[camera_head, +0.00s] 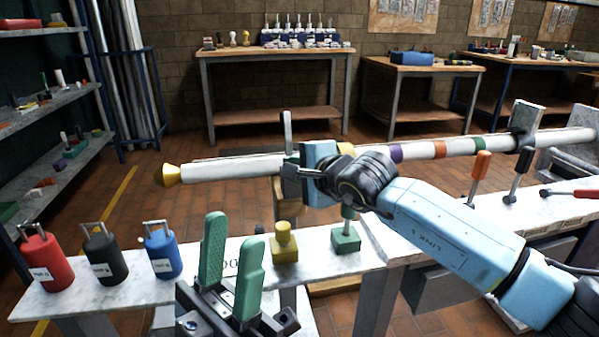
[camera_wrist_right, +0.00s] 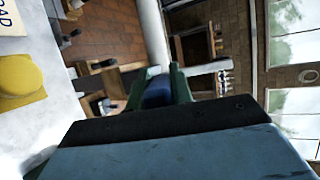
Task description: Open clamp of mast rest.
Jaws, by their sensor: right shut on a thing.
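The mast (camera_head: 235,166) is a long white tube lying across the bench, with a gold tip (camera_head: 168,175) at its left end and coloured bands. My right gripper (camera_head: 289,162) is shut around the mast near its left part. In the right wrist view, its green fingers close on a blue part (camera_wrist_right: 158,92). A grey upright bracket (camera_head: 526,120) stands at the mast's right part. A lever with an orange handle (camera_head: 481,164) and one with a black handle (camera_head: 523,161) stand upright below the mast. Which belongs to the clamp I cannot tell. My left gripper (camera_head: 232,238) is open and empty in front.
Red (camera_head: 45,262), black (camera_head: 103,256) and blue (camera_head: 162,254) weights stand on the left bench. A yellow block (camera_head: 285,245) and a green block (camera_head: 345,239) stand at its right. A red-handled lever (camera_head: 572,193) lies at far right. The floor behind is open.

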